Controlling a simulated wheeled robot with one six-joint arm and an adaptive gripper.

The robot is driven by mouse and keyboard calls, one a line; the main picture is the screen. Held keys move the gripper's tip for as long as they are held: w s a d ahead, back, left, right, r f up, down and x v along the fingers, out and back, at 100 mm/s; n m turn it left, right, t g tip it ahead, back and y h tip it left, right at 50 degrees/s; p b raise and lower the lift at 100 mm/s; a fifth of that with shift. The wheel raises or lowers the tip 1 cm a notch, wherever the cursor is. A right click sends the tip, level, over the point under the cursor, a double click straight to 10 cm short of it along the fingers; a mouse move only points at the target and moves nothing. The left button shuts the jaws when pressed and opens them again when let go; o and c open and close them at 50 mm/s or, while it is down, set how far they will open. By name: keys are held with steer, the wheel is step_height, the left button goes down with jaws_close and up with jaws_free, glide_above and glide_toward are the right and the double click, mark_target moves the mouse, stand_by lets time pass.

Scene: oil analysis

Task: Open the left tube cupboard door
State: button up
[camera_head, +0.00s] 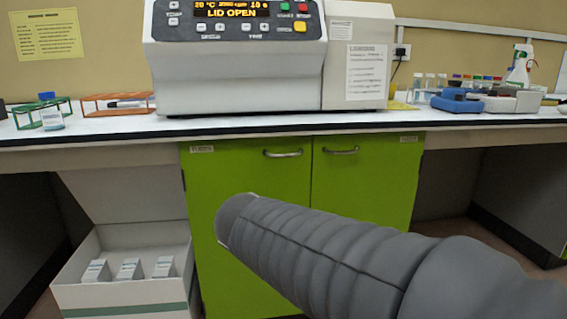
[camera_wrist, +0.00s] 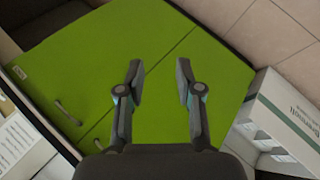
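The green cupboard under the bench has two shut doors. The left door (camera_head: 240,175) carries a small label, hard to read, and a silver bar handle (camera_head: 283,154) near its top right. The right door (camera_head: 375,185) has its own handle (camera_head: 342,151) at its top left. In the tilted wrist view, the left door (camera_wrist: 150,120) lies behind and below my gripper (camera_wrist: 159,75), with its handle (camera_wrist: 98,144) at lower left, apart from the fingers. My gripper is open and empty in front of the doors. In the head view my arm hides the gripper and the lower doors.
An open white box (camera_head: 125,290) with several small cartons stands on the floor left of the cupboard; it also shows in the wrist view (camera_wrist: 275,115). The bench top (camera_head: 300,122) overhangs the doors and bears a centrifuge (camera_head: 235,70). Open knee space lies right of the cupboard.

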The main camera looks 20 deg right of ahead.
steer(key=w+d+r+n+t+h+b, duration=0.15)
steer(key=w+r+h, duration=0.3)
steer(key=w, duration=0.65)
steer(key=n+t+h+b, duration=0.1)
steer(key=t+h+b, duration=0.1)
steer(key=t+h, duration=0.3)
glide_toward(283, 156)
steer(key=shift+g+h, duration=0.25)
steer(key=shift+g, duration=0.1)
steer(key=x, duration=1)
steer(key=shift+w+f, duration=0.1)
steer(key=shift+w, duration=0.35)
jaws_close()
